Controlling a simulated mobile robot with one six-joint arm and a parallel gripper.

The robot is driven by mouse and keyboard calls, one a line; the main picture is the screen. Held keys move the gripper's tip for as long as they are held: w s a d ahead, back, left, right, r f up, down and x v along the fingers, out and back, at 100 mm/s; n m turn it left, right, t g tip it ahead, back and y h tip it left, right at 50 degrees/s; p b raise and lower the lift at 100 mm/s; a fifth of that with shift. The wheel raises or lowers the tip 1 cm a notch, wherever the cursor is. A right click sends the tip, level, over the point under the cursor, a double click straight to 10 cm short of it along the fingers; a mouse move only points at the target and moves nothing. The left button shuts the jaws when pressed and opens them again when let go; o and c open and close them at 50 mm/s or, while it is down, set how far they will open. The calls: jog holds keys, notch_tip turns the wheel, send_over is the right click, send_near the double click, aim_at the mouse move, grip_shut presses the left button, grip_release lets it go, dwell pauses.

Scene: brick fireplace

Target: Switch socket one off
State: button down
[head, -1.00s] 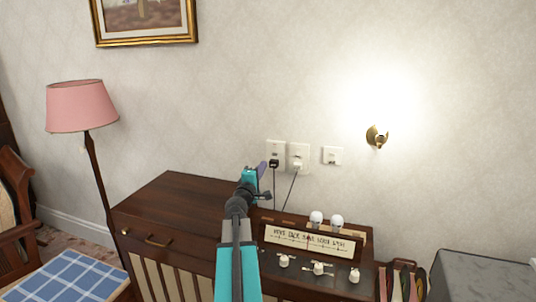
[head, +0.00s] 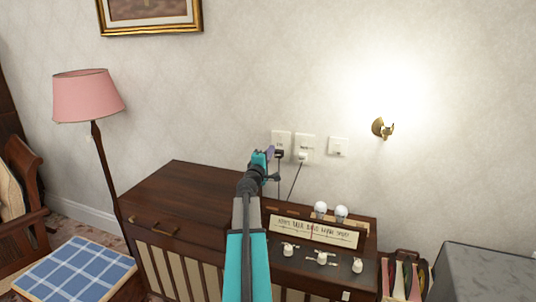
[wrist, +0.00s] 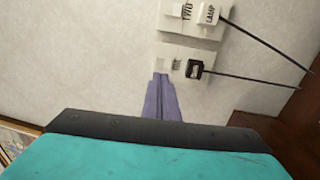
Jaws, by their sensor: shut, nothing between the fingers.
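Socket one appears to be the left wall plate (head: 281,138), with a black plug (head: 279,154) in its lower part. In the wrist view that plate (wrist: 163,57) appears sideways, with the black plug (wrist: 194,69) in it and a small switch (wrist: 177,64) beside the plug. My gripper (head: 270,151) is at the plate's lower left in the head view. In the wrist view its purple fingers (wrist: 161,78) are shut and empty, their tips at the plate's near edge beside the switch. I cannot tell if they touch it. The switch's position is too small to read.
A second plate (head: 305,143) holds a white plug (head: 303,156) with a cord, close to the right. A smaller wall switch (head: 338,146) is further right. Below stands a wooden cabinet (head: 170,195) with a sign (head: 313,231), bulbs and knobs. A wall lamp (head: 383,128) glows.

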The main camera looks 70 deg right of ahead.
aim_at(278, 137)
jog(key=shift+w+d+r+p, duration=0.15)
jog(key=shift+d+p, duration=0.3)
jog(key=shift+d, duration=1)
jog(key=shift+d+r+p, duration=0.2)
jog(key=shift+d+p, duration=0.2)
jog(key=shift+d, duration=1.1)
jog(key=shift+w+d+r+p, duration=0.15)
jog(key=shift+d+p, duration=0.3)
jog(key=shift+d, duration=1)
jog(key=shift+w, duration=0.1)
